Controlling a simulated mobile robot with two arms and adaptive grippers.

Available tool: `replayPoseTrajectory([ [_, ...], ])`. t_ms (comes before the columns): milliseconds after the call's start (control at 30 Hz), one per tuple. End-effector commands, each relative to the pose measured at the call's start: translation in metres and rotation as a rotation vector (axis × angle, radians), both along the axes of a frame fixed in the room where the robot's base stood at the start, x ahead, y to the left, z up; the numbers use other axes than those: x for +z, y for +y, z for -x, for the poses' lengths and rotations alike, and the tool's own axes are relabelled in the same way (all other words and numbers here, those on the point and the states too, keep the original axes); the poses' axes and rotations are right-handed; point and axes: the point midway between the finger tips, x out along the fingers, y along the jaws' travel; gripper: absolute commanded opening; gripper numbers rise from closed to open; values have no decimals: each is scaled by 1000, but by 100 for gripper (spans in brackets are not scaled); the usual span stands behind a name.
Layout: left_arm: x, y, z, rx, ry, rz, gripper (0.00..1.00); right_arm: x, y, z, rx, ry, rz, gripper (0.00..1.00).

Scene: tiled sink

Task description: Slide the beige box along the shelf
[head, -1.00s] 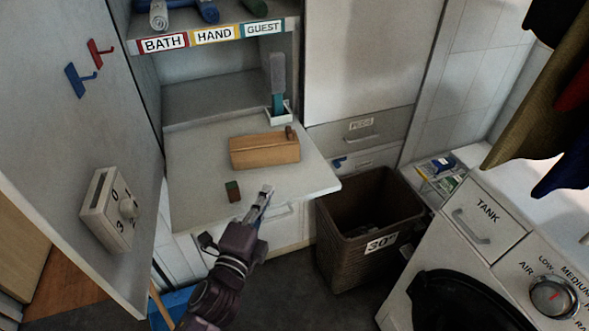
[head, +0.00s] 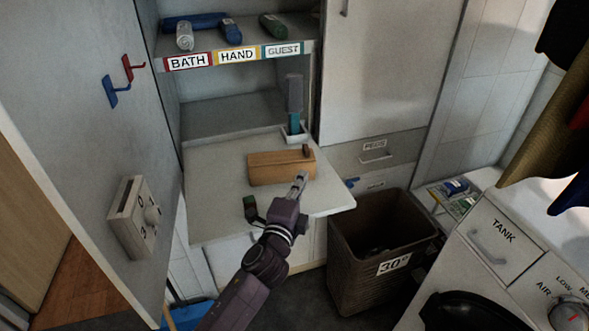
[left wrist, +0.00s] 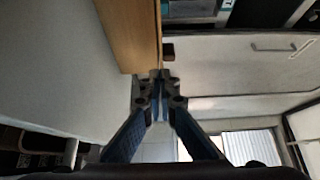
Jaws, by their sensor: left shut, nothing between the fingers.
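The beige box (head: 281,168) is a long wooden block with a small dark knob on its right end. It lies on the pale pull-out shelf (head: 215,205). My left gripper (head: 301,178) is shut and empty, with its tips at or very near the box's front right side; I cannot tell if they touch. In the left wrist view the box (left wrist: 133,35) is just ahead of the closed fingertips (left wrist: 158,76). My right gripper is in no view.
A grey-teal brush in a white holder (head: 295,133) stands behind the box. A wicker bin (head: 375,240) is below right. An open door (head: 85,130) flanks the left.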

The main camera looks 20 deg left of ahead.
Motion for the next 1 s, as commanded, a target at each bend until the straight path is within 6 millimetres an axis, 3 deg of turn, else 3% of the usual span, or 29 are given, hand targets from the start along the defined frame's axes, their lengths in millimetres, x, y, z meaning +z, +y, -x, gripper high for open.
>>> replayPoseTrajectory([
  [200,1,21,-23,1,1,-2,0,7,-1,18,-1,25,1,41],
  [767,0,30,-32,1,0,-2,0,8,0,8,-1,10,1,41],
  [1000,0,53,-56,2,-1,-5,0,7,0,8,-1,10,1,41],
])
